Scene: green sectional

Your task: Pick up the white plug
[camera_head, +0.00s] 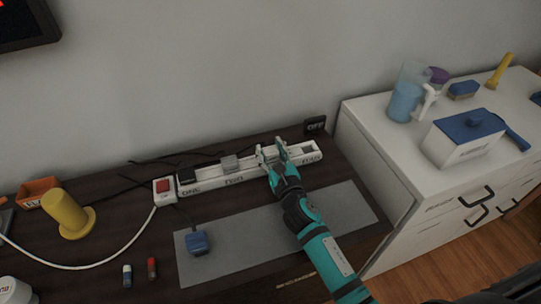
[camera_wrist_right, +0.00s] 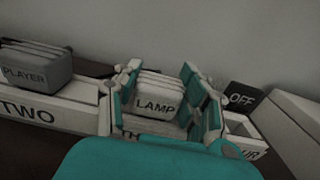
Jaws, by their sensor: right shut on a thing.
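The white plug (camera_wrist_right: 156,104), marked LAMP, stands at the third place of the white power strip (camera_head: 240,178). My right gripper (camera_head: 271,154) reaches over the strip from the front and is shut on the plug, with one teal finger on each side in the wrist view (camera_wrist_right: 160,98). The plug's base is hidden behind the gripper, so I cannot tell whether it is seated or lifted. My left gripper is not in view.
A red switch (camera_head: 164,186) ends the strip. A blue plug (camera_head: 197,241) lies on the grey mat (camera_head: 255,235). A black OFF block (camera_head: 315,124) stands behind.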

